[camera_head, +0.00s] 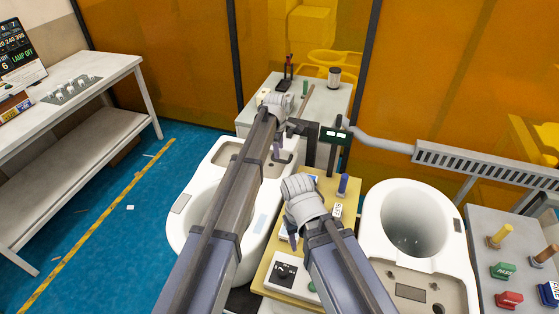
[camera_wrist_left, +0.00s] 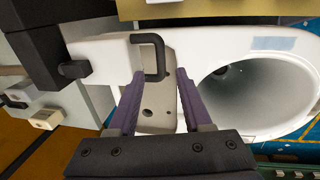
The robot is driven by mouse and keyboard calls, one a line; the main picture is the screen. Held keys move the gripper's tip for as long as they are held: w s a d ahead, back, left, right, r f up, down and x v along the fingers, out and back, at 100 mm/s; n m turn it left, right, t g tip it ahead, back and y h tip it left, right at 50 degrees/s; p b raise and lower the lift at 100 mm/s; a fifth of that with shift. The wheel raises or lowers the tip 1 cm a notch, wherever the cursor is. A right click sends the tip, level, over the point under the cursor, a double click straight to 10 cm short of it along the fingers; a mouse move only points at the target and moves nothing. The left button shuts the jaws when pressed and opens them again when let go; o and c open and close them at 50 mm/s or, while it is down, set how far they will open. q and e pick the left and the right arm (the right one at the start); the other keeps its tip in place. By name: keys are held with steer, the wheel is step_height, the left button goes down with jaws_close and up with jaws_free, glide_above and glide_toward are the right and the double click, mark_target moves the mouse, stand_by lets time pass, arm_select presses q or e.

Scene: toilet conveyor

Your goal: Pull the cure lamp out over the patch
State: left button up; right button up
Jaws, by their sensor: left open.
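The cure lamp appears as a dark housing (camera_head: 309,131) on a post behind the left toilet; its black block (camera_wrist_left: 35,45) fills the upper left of the left wrist view. Its black bent handle (camera_wrist_left: 159,52) reaches between the tips of my open left gripper (camera_wrist_left: 161,78). I cannot tell whether the fingers touch it. In the head view my left gripper (camera_head: 277,151) hangs over the back of the left toilet, by the handle. The pale blue patch (camera_head: 260,223) lies on the toilet's right rim and also shows in the left wrist view (camera_wrist_left: 273,43).
The left white toilet (camera_head: 181,222) stands under my left arm, and a second toilet (camera_head: 376,236) stands right. A yellowish board (camera_head: 345,226) with controls lies between them. A grey rear table (camera_head: 325,98) carries small tools.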

mark_target(279, 161)
arm_select(q)
steer(key=f+b, duration=0.4)
steer(key=f, duration=0.1)
steer(key=shift+w+d+f+b, duration=0.15)
steer(key=shift+w+f+b, duration=0.15)
steer(key=shift+w, duration=0.1)
arm_select(e)
step_height(279, 161, down, 6)
steer(key=shift+r, duration=0.25)
arm_select(q)
steer(key=shift+r, duration=0.1)
jaws_close()
stand_by(0.5)
